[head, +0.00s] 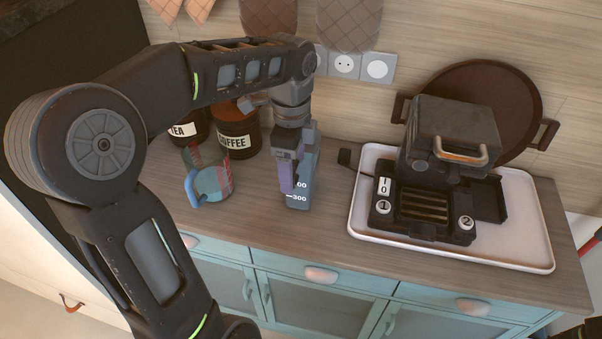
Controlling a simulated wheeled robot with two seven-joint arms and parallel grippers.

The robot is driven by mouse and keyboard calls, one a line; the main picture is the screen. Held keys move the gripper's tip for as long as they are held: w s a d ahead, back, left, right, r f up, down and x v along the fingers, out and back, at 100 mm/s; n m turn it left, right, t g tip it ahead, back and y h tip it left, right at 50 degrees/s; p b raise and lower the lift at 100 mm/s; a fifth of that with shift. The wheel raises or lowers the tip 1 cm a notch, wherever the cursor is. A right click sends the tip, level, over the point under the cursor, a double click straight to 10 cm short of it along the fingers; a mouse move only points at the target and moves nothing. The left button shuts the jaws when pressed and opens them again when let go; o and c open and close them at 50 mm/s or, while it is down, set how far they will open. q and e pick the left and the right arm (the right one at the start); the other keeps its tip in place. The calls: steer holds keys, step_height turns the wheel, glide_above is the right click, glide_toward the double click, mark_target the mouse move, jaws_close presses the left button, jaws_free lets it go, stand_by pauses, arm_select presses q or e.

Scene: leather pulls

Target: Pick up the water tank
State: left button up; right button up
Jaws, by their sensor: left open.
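The water tank (303,190), a narrow upright grey-blue container with white marks reading "300", stands on the wooden counter left of the tray. My left gripper (294,160) points down at the tank from above and overlaps its upper part in the head view. Its jaws are open. The gripper hides part of the tank's top and left side, and I cannot tell whether the fingers touch it. My right gripper is not in view.
A glass jug (212,181) with a blue handle stands left of the tank, before the tea jar (183,131) and coffee jar (236,140). A dark appliance (440,165) sits on a white tray (535,240) at right. The counter front (300,228) is clear.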

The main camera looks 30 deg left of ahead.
mark_target(300, 177)
arm_select(q)
step_height(300, 177, down, 4)
steer(key=shift+f+p, duration=0.1)
steer(key=shift+p, duration=0.25)
stand_by(0.4)
steer(key=shift+w, duration=0.1)
jaws_close()
stand_by(0.5)
